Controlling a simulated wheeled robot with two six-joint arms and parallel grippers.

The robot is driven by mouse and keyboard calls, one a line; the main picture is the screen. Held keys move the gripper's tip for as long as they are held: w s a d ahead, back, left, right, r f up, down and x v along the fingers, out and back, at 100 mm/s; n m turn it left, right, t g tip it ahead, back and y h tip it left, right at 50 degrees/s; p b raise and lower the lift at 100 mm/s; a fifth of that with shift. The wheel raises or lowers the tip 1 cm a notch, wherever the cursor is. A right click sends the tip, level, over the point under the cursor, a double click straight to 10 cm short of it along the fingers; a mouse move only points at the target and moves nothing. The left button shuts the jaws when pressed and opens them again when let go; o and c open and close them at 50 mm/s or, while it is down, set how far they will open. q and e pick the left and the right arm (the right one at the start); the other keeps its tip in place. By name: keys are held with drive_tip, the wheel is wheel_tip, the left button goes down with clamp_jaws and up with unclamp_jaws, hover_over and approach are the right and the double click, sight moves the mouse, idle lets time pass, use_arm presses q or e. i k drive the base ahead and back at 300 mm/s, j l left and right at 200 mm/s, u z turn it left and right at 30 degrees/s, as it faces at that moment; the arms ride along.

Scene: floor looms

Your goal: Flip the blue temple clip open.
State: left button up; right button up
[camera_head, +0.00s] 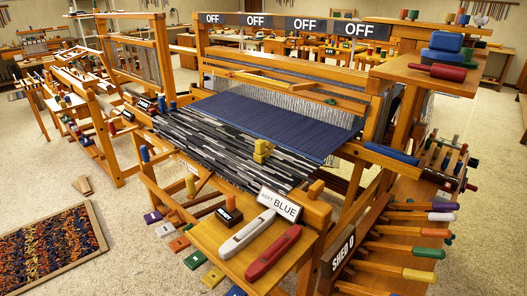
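Neither of my grippers shows in the head view. I cannot tell for sure which part is the blue temple clip or whether it is open or shut. A long blue bar (390,153) lies along the loom's right side. A small blue peg (172,106) stands at the left edge of the cloth. The dark blue cloth (275,122) is stretched on the wooden loom, with a grey and black striped part (215,142) in front. A small yellow block (262,151) sits on the cloth near its front right.
A front shelf holds a grey shuttle (248,233), a red shuttle (273,252) and a sign reading "NEXT BLUE" (279,205). Several coloured handles (419,250) stick out at the right by a "SHED 0" sign (343,248). A framed rug (50,247) lies on the floor at left.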

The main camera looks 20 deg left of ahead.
sight(173, 106)
drive_tip(key=j+u, duration=0.1)
drive_tip(key=u, duration=2.4)
drive_tip(key=i, duration=5.7)
drive_tip(key=l, duration=0.1)
